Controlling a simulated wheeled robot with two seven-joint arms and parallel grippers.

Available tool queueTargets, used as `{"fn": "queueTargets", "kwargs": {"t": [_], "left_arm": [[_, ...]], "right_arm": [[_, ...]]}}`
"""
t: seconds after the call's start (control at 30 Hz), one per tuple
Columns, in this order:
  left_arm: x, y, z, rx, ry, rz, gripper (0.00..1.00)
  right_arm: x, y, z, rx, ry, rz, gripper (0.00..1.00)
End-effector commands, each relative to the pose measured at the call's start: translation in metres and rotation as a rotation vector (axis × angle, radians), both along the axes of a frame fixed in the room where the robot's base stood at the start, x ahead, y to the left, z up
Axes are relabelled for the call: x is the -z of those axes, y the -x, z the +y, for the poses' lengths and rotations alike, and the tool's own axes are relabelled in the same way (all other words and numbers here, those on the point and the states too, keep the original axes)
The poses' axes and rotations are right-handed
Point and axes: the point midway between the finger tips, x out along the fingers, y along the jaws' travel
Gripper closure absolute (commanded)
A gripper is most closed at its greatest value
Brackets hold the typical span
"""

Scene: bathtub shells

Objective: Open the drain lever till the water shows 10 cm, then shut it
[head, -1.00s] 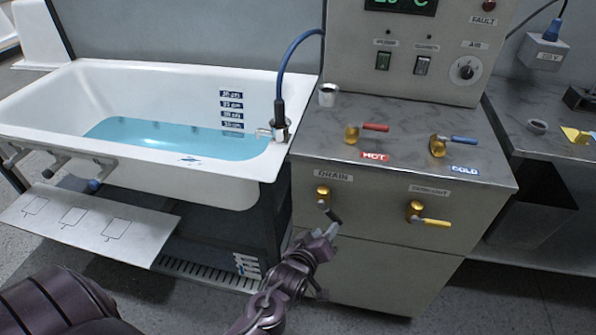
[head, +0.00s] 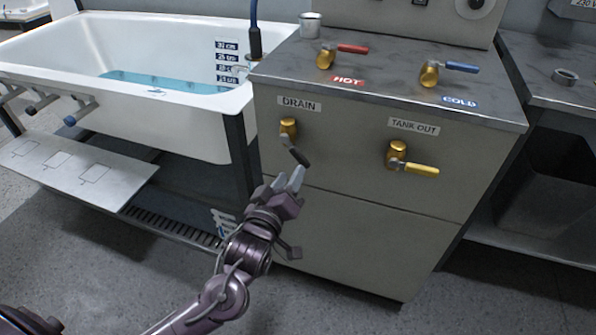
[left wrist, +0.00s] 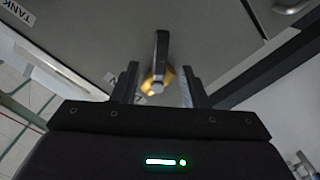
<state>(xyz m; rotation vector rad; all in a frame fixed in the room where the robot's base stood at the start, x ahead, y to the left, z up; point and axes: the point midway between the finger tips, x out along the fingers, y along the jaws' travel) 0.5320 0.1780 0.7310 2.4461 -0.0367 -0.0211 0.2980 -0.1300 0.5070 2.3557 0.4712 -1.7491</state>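The drain lever has a black handle (head: 299,154) on a brass valve (head: 289,127), under the DRAIN label on the cabinet front. The handle slants down to the right. My left gripper (head: 287,181) is just below the handle, fingers pointing up at it. In the left wrist view the open fingers (left wrist: 161,88) have the dark lever handle (left wrist: 161,47) showing between and beyond them; contact cannot be told. The bathtub (head: 185,122) holds blue water (head: 170,83), reaching the lower part of the depth scale (head: 227,62); the exact reading is unclear. My right gripper is not visible.
A yellow TANK OUT lever (head: 415,168) sits to the right on the same cabinet front. Red HOT (head: 352,48) and blue COLD (head: 462,68) levers and a metal cup (head: 311,26) are on the cabinet top. Open floor lies in front.

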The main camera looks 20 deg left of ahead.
Motion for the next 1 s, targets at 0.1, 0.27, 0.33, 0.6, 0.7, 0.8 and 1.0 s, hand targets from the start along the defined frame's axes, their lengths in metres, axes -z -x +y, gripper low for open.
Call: {"fn": "queueTargets", "kwargs": {"t": [0.1, 0.27, 0.33, 0.6, 0.7, 0.8, 1.0], "left_arm": [[0.001, -0.002, -0.001, 0.003, -0.001, -0.006, 0.60], [-0.001, -0.019, -0.001, 0.001, -0.001, -0.010, 0.60], [-0.001, -0.031, -0.001, 0.001, -0.001, -0.008, 0.60], [0.000, -0.068, -0.003, 0.003, -0.002, -0.008, 0.60], [0.000, -0.074, -0.003, 0.003, 0.000, -0.006, 0.60], [0.000, -0.077, -0.003, 0.003, 0.000, -0.006, 0.60], [0.000, -0.077, -0.003, 0.003, 0.000, -0.006, 0.60]], "right_arm": [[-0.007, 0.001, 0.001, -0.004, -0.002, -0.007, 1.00], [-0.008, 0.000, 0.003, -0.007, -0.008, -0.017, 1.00], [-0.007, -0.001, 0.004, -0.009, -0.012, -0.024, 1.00], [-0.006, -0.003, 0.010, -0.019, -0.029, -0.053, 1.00], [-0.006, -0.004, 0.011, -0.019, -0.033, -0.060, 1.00], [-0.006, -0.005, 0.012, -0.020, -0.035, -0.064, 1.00], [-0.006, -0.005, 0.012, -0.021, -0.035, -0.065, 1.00]]}}
